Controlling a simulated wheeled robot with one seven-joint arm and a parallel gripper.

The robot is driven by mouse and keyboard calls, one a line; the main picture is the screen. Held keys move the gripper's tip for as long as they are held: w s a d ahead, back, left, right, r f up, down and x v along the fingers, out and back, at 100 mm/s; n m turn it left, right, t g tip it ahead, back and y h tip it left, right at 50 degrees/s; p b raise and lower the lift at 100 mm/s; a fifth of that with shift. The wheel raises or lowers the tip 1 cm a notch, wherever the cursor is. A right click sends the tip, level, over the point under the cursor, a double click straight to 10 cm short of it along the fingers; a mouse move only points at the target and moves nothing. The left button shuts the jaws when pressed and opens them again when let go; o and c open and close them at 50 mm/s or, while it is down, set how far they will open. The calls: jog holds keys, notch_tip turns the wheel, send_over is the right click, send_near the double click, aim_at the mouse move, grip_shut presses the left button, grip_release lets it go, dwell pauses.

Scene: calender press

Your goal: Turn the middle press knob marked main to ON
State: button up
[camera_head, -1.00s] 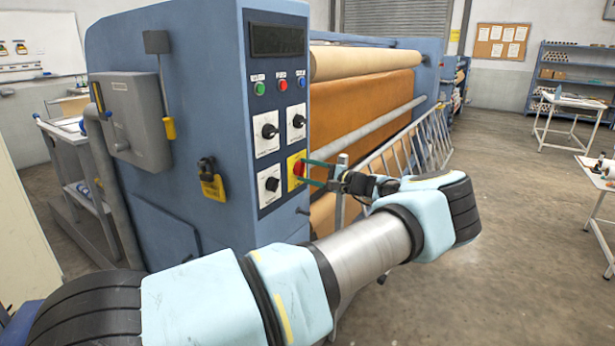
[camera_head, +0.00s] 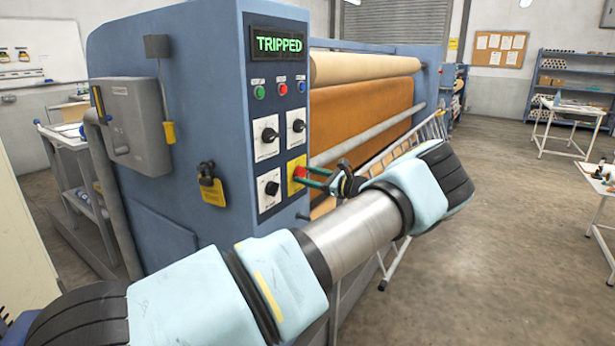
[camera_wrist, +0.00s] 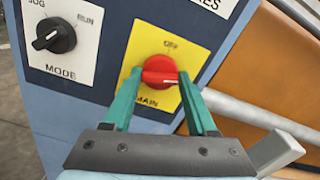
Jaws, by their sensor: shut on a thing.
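The red main knob (camera_wrist: 160,70) sits on a yellow plate (camera_wrist: 186,50) marked MAIN, with a label that seems to read OFF at the top. Its white pointer mark lies toward the right in the wrist view. In the head view the knob (camera_head: 299,171) is at the lower right of the press panel. My gripper (camera_wrist: 160,80) has its green fingers on both sides of the knob, shut on it; in the head view my gripper (camera_head: 306,178) reaches in from the right. The panel display (camera_head: 278,44) reads TRIPPED in green.
A black MODE knob (camera_wrist: 54,36) is left of the main knob, with more black knobs (camera_head: 269,135) above. A padlock with a yellow tag (camera_head: 211,190) hangs on the press side.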

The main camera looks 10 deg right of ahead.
jog(key=shift+m, duration=1.6)
jog(key=o, duration=1.4)
jog(key=shift+c, duration=0.2)
jog(key=b+v, duration=0.3)
jog(key=v, duration=0.7)
jog(key=shift+s+d, duration=0.3)
